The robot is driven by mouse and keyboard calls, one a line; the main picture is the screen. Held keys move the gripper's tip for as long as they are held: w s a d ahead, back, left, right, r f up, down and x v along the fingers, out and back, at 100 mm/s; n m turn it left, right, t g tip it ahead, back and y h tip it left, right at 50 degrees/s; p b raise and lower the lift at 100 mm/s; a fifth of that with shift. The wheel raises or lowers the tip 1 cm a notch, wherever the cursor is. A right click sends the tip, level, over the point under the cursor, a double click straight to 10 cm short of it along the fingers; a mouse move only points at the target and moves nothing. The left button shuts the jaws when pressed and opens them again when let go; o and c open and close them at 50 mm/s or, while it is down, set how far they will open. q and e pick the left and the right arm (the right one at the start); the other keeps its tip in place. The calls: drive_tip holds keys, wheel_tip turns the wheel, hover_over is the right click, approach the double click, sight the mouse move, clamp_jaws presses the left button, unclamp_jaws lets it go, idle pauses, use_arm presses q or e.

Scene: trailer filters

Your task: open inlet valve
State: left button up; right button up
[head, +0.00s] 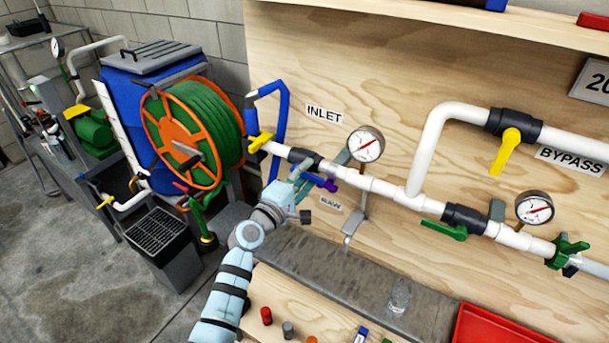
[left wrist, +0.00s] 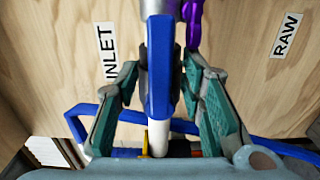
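A blue lever stands upright in the left wrist view (left wrist: 159,75), with a rounded lower end. My left gripper (head: 312,176) is at the valve, below the pipe. In the left wrist view its two teal-padded fingers (left wrist: 160,80) stand on either side of the blue lever, apart, with narrow gaps showing. The far fingertip contact is hard to see. A purple part (left wrist: 193,22) shows beyond the fingertips. My right gripper is not in view.
A pressure gauge (head: 366,144) stands close right of my left gripper. A yellow-handled valve (head: 261,141) and a blue hose (head: 285,120) are to its left. A green-handled valve (head: 462,217) and the yellow-handled bypass valve (head: 510,139) are further right. A red tray (head: 490,330) lies below.

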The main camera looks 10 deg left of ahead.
use_arm(q)
drive_tip(key=v, duration=1.2)
